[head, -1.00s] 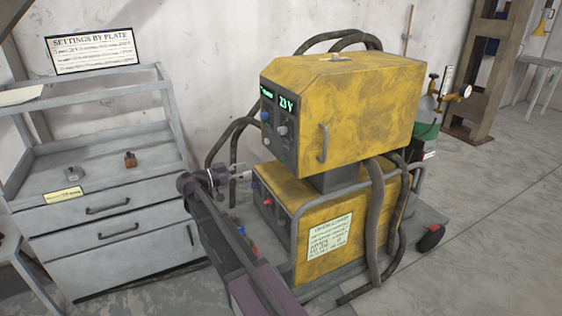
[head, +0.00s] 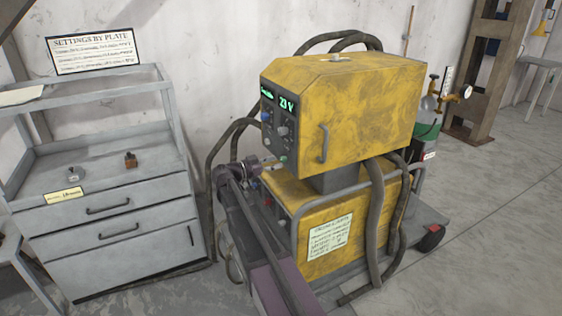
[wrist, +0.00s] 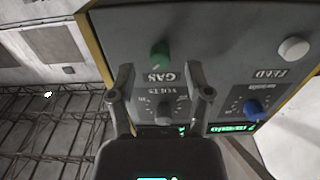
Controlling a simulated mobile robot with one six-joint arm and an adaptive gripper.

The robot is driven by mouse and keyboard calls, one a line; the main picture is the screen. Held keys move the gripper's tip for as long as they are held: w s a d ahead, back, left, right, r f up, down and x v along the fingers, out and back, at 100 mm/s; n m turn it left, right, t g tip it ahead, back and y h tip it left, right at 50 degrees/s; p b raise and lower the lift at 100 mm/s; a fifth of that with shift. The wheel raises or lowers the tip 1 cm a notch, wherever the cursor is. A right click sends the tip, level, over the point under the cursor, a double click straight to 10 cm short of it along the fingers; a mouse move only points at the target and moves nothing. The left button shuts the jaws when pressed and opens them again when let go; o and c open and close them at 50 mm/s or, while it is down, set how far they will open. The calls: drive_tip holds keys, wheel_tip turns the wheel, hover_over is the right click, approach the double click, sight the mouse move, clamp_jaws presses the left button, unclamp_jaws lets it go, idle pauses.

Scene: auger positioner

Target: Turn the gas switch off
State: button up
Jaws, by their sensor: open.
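The gas switch (wrist: 160,53) is a green knob on the grey front panel above an upside-down GAS label in the wrist view. It also shows small and green low on the panel in the head view (head: 284,157). My gripper (wrist: 160,73) is open and empty, its two fingers pointing at the panel. In the wrist view the green knob lies between and just past the fingertips; I cannot tell whether they touch it. In the head view my gripper (head: 268,164) is at the panel's lower left, its fingertips hard to make out.
The panel's VOLTS knob (wrist: 166,108), blue knob (wrist: 254,107) and white FEED knob (wrist: 294,48) are close by. The yellow welder (head: 350,105) stands on a cart with hoses (head: 375,225). A grey drawer cabinet (head: 105,225) is at left.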

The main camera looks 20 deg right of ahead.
sight(284, 159)
drive_tip(key=shift+d, duration=1.4)
clamp_jaws()
